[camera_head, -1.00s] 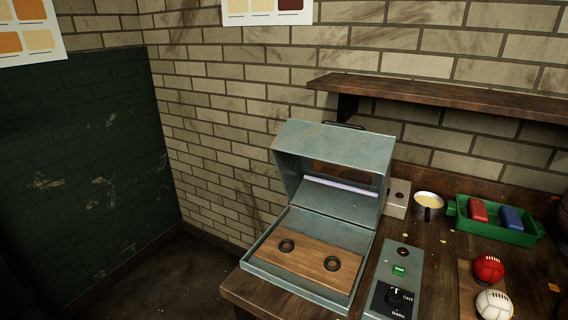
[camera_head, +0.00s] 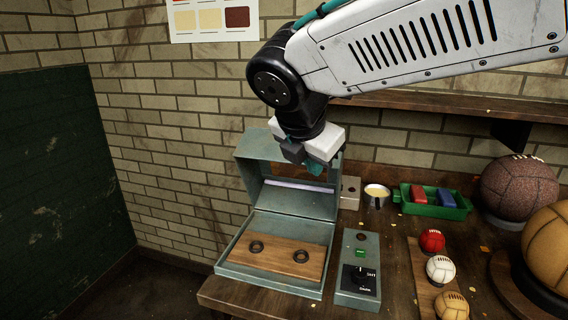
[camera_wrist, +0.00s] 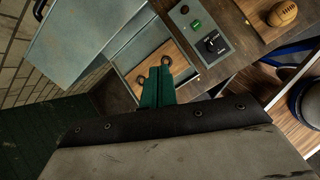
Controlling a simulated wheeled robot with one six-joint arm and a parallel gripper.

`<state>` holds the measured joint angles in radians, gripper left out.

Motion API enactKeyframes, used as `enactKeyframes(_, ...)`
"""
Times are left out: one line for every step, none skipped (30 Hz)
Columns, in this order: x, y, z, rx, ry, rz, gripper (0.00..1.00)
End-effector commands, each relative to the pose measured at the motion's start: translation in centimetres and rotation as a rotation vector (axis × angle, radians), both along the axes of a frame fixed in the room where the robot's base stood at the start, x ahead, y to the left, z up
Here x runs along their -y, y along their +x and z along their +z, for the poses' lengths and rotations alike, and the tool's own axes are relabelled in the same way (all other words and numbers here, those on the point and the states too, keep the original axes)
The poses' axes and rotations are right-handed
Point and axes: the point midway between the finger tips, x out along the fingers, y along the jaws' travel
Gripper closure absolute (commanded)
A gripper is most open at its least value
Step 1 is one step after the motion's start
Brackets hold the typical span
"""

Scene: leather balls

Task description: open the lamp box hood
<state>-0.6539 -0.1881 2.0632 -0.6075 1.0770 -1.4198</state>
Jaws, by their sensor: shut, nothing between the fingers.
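The lamp box (camera_head: 256,280) is a grey-green metal case on the wooden bench. Its hood (camera_head: 258,147) stands raised at the back, with a pale lamp tube (camera_head: 296,186) beneath it. A wooden board (camera_head: 280,257) with two dark rings lies in the open base. My gripper (camera_head: 318,158) is in front of the hood's upper right part and hides some of it. In the wrist view my green fingers (camera_wrist: 158,80) are together and empty, overlapping the board (camera_wrist: 176,62). The hood (camera_wrist: 90,38) is at upper left there, its dark handle at the corner. Touch with the hood cannot be told.
A control box (camera_head: 358,270) with a green button and a dial stands right of the lamp box. A cup (camera_head: 376,198), a green tray (camera_head: 432,208) and several balls stand farther right. A wooden shelf (camera_head: 440,106) runs along the wall behind my arm.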

Motion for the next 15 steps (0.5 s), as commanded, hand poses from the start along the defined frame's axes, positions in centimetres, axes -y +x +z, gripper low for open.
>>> enactKeyframes(-2.7, 0.8, 0.2, 0.0, -0.066, 0.128, 1.0)
enactKeyframes(-3.9, 1.2, 0.3, 0.001, -0.101, 0.193, 1.0)
enactKeyframes(-5.1, 1.6, 0.4, 0.003, -0.141, 0.263, 1.0)
enactKeyframes(-5.9, 1.7, 0.5, 0.005, -0.167, 0.306, 1.0)
enactKeyframes(-6.5, 1.9, 0.6, 0.005, -0.188, 0.34, 1.0)
enactKeyframes(-7.2, 2.1, 0.6, 0.006, -0.208, 0.374, 1.0)
enactKeyframes(-7.5, 2.2, 0.6, 0.007, -0.219, 0.392, 1.0)
enactKeyframes(-7.6, 2.4, 0.5, 0.007, -0.226, 0.402, 1.0)
enactKeyframes(-7.7, 2.6, 0.3, 0.006, -0.232, 0.411, 1.0)
enactKeyframes(-7.6, 2.7, 0.1, 0.006, -0.234, 0.414, 1.0)
enactKeyframes(-7.6, 3.0, -0.2, 0.005, -0.234, 0.413, 1.0)
enactKeyframes(-7.4, 3.3, -0.6, 0.005, -0.234, 0.411, 1.0)
enactKeyframes(-7.2, 3.6, -1.0, 0.004, -0.233, 0.411, 1.0)
enactKeyframes(-7.1, 3.9, -1.4, 0.005, -0.232, 0.41, 1.0)
enactKeyframes(-6.9, 4.4, -2.1, 0.004, -0.233, 0.408, 1.0)
